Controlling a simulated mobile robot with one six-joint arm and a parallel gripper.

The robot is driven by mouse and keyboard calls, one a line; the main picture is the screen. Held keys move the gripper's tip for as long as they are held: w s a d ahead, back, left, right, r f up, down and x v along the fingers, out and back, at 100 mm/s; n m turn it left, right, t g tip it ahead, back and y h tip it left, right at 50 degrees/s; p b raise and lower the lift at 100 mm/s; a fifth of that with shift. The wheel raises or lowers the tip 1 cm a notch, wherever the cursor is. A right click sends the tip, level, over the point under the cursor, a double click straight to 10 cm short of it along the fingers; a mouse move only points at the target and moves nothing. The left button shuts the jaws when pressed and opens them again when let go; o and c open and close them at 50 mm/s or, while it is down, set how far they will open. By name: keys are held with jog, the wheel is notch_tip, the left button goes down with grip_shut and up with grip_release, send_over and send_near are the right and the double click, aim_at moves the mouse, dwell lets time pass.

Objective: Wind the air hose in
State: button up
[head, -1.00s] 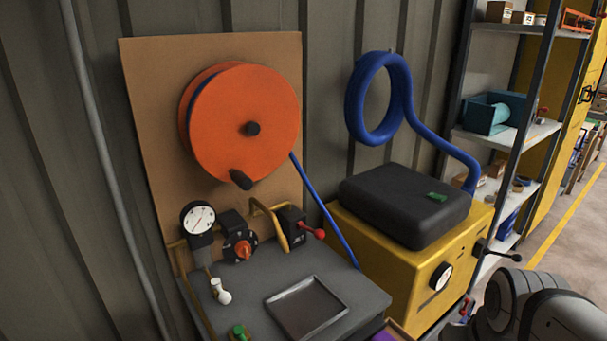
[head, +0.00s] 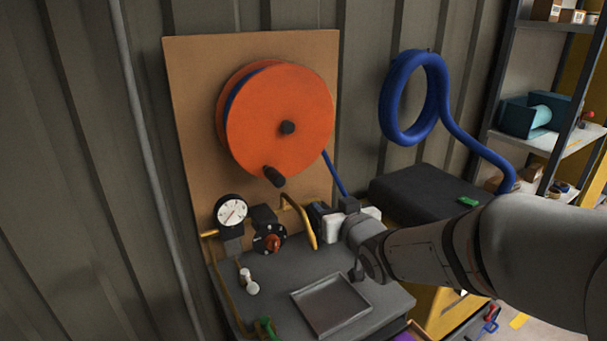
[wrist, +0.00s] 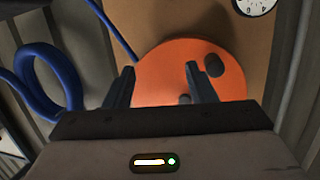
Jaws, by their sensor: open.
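The orange hose reel (head: 278,120) is mounted on a tan board, with blue hose (head: 335,174) running down from its right side. Its dark crank handle (head: 274,176) sticks out at the lower part of the disc, below the dark hub (head: 288,128). My gripper (head: 348,210) is below and right of the reel, in front of the pipework; its fingers are hard to make out there. In the wrist view my gripper (wrist: 160,68) is open and empty, with the reel (wrist: 160,60) beyond the fingers. The crank handle (wrist: 213,65) shows just right of the right finger, apart from it.
A pressure gauge (head: 232,212), a valve knob (head: 270,240) and yellow pipes stand below the reel. A grey bench (head: 275,292) holds a metal tray (head: 331,303). A thick coiled blue hose (head: 387,105) hangs at the right, beside shelving (head: 580,145). A black-topped yellow machine (head: 415,195) is partly hidden by my arm.

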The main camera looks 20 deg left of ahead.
aim_at(281, 183)
jog(key=a+y, duration=0.1)
jog(key=a, duration=0.3)
jog(key=w+a+r+n+y+p, duration=0.1)
jog(key=a, duration=0.4)
jog(key=w+a+r+n+y+p, duration=0.1)
jog(key=a+y, duration=0.1)
jog(key=a, duration=0.2)
jog(key=shift+w+a+r+g, duration=0.2)
jog(key=shift+g, duration=0.2)
jog(key=shift+c, duration=0.4)
grip_shut()
